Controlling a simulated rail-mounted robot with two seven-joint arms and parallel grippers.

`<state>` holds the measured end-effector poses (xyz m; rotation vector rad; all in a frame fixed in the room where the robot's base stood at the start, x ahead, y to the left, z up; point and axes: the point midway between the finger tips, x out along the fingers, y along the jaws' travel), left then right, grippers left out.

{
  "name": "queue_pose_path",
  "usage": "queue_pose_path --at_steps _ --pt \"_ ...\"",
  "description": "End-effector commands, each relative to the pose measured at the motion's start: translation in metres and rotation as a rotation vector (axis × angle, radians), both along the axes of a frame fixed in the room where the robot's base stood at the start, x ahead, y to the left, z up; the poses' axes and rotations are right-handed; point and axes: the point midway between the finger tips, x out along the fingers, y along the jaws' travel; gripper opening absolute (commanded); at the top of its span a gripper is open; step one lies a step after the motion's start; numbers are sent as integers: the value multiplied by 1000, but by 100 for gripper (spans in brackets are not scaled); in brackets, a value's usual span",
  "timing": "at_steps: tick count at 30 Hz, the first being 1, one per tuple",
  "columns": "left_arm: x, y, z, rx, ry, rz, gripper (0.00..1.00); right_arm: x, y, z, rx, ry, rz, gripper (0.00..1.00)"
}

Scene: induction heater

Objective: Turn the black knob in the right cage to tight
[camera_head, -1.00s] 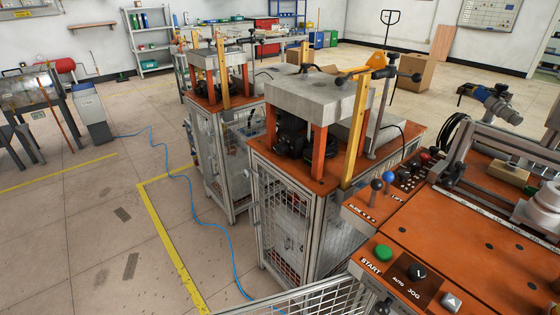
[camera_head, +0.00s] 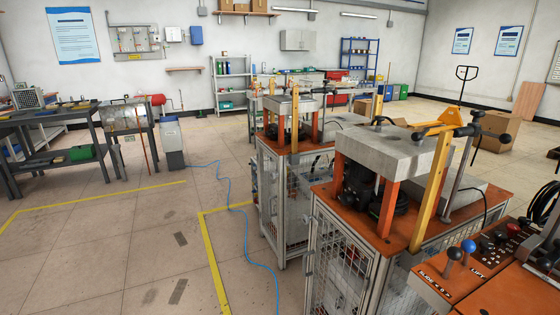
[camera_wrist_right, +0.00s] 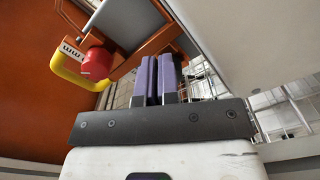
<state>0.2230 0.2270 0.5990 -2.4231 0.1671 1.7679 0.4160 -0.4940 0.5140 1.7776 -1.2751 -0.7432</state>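Two caged stations with orange tops stand side by side in the head view. The right cage (camera_head: 338,262) is the nearer one, with a mesh front, and carries a press with a grey block (camera_head: 392,152) on orange posts. I cannot make out the black knob in either view. My right gripper (camera_wrist_right: 158,62) shows in the right wrist view, its two purple fingers close together with nothing visible between them. It points toward an orange panel edge and mesh. My left gripper is not in view.
The left cage (camera_head: 285,210) stands just behind the right one. A control console with blue (camera_head: 468,246) and black knobs is at the lower right. A red button (camera_wrist_right: 97,62) and a yellow surround are near my right gripper. Open floor (camera_head: 130,240) lies to the left.

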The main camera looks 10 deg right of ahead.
Motion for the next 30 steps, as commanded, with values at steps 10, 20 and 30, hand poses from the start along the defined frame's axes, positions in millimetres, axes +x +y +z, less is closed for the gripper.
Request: queue_pose_path --at_steps 10,20,30 --pt "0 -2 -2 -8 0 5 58 1 -5 1 -4 0 -9 0" --pt "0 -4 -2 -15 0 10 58 4 -5 2 -4 0 -8 0" --pt "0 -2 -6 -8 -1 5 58 4 -4 0 -3 0 -6 0"
